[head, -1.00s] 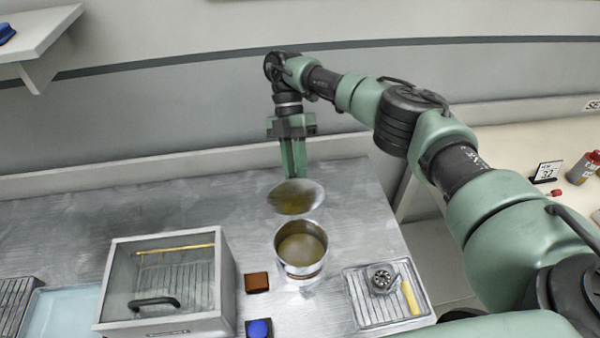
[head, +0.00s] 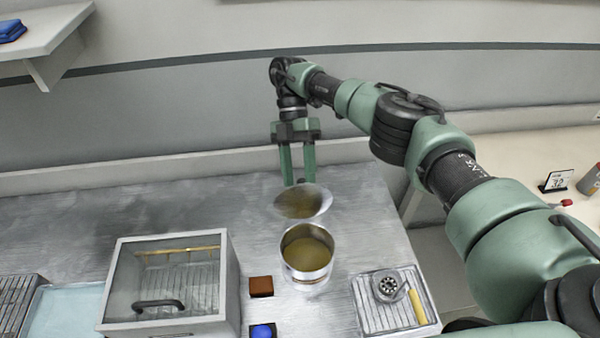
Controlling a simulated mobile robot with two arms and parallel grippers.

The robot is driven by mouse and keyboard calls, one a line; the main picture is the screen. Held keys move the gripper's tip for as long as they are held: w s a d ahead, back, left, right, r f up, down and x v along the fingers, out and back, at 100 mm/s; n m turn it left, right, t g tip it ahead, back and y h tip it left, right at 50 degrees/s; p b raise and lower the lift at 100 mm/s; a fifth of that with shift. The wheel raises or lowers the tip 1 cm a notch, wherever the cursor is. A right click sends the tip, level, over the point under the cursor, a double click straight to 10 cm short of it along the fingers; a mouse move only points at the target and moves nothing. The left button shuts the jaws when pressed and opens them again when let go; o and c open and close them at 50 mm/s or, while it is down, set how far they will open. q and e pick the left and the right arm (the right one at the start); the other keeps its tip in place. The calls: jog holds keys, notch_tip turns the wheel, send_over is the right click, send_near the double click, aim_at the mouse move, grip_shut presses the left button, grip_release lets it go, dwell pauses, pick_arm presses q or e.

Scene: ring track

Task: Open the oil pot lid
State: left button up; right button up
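The oil pot (head: 309,270) is a round metal pot with brownish oil inside, standing on the metal counter. Its lid (head: 304,202) is open and tilted up at the pot's back side, with its inner face showing. My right gripper (head: 299,182) points down just behind the lid. Its two green fingers are apart with a gap between them, and nothing shows between them. The fingertips are close to the lid's upper edge; I cannot tell whether they touch it. My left gripper is not in view.
A glass-fronted box (head: 172,285) with a black handle stands left of the pot. A brown block (head: 261,286) and a blue button (head: 262,332) lie between them. A rack (head: 395,302) with a round metal part sits at right. The counter's back left is clear.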

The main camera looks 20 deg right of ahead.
jog(key=shift+s+d+f, duration=0.1)
jog(key=shift+s+f, duration=0.05)
jog(key=shift+s, duration=0.15)
jog(key=shift+w+d, duration=0.1)
dwell(0.4)
notch_tip(320, 180, up, 20)
jog(key=p, duration=0.5)
jog(key=shift+r, duration=0.2)
